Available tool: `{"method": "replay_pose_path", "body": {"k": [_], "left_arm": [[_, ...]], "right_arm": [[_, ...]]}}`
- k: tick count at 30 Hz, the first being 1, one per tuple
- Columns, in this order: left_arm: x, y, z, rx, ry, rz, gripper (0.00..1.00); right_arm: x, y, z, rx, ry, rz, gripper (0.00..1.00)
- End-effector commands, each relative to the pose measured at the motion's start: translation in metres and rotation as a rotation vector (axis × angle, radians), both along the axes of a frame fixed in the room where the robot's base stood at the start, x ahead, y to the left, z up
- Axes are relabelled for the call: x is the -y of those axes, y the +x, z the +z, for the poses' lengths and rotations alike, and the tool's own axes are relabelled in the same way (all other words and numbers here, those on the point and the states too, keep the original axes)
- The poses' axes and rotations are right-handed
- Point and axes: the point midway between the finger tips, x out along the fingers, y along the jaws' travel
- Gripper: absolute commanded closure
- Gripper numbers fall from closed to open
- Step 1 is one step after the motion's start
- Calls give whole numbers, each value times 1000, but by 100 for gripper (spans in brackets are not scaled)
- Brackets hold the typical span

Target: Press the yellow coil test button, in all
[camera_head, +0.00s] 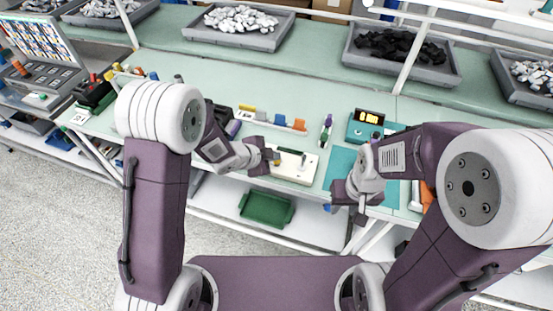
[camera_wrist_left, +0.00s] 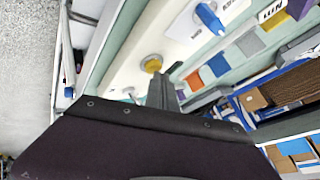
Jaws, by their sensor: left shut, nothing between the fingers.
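The yellow coil test button (camera_wrist_left: 152,64) shows in the left wrist view as a small round yellow cap in a pale ring on a white panel. The panel belongs to a white device (camera_head: 304,169) on the bench in the head view. My left gripper (camera_head: 275,156) is shut and empty at the left end of this device. In the left wrist view its fingertips (camera_wrist_left: 158,78) are close to the button; I cannot tell whether they touch it. The gripper hides the button in the head view. My right gripper (camera_head: 359,212) hangs near the bench's front edge; its jaws are unclear.
A blue toggle (camera_wrist_left: 209,17) stands on the same panel. Small coloured blocks (camera_head: 280,120) lie behind the device. A teal box (camera_head: 362,130) and a teal mat (camera_head: 341,160) are to its right. Grey trays (camera_head: 240,38) line the back. A green bin (camera_head: 267,208) sits below.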

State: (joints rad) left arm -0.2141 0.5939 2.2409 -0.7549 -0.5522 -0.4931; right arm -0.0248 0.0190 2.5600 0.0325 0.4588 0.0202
Motion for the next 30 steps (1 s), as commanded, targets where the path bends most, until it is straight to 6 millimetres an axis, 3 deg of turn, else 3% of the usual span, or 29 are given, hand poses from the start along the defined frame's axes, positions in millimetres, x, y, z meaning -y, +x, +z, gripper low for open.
{"method": "replay_pose_path", "body": {"k": [7, 16, 26, 30], "left_arm": [[0, 0, 2, -1, 1, 0, 100], [0, 0, 19, -1, 1, 0, 100], [0, 0, 19, 0, 1, 1, 100], [0, 0, 30, 0, 0, 0, 100]], "right_arm": [[0, 0, 2, 0, 0, 0, 66], [0, 0, 19, 0, 0, 0, 66], [0, 0, 18, 0, 0, 0, 66], [0, 0, 28, 0, 0, 0, 66]]}}
